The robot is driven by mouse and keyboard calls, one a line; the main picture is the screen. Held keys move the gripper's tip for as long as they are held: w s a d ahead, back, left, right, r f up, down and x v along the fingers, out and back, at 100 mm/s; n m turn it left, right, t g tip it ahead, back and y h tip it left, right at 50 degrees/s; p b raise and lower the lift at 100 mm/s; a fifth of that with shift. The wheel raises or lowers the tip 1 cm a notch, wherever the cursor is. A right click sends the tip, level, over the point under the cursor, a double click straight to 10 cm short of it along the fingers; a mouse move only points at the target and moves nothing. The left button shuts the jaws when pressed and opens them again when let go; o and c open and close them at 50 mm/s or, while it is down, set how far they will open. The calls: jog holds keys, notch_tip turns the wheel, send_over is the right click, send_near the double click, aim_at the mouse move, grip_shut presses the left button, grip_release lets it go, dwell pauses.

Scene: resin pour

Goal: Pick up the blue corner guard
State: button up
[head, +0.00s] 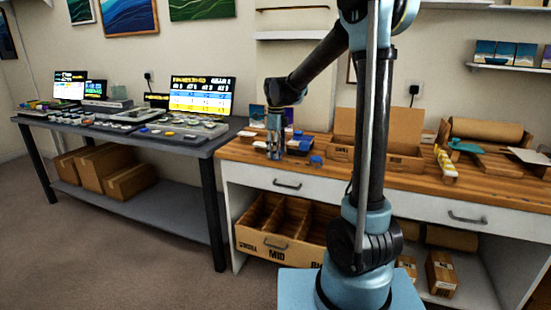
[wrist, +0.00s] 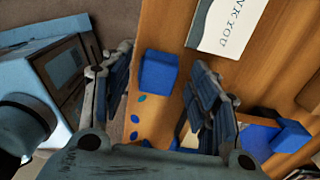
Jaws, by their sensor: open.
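A small blue block (wrist: 160,72), which looks like the blue corner guard, lies on the wooden tabletop near its edge. In the wrist view it shows between the fingers of my gripper (wrist: 163,62), which is open and empty. The fingers stand on either side of it in the picture, with no contact visible. In the head view my gripper (head: 275,150) points down over the left end of the wooden bench. A small blue piece (head: 316,160) lies on the bench to its right; I cannot tell for certain whether it is the same block.
More blue pieces (wrist: 290,137) lie beyond the right finger. Several small blue and teal spots mark the wood near the block. A white "thank you" card (wrist: 226,25) lies above. An open cardboard box (head: 405,130) stands farther right on the bench (head: 490,195).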

jog(key=c, duration=0.8)
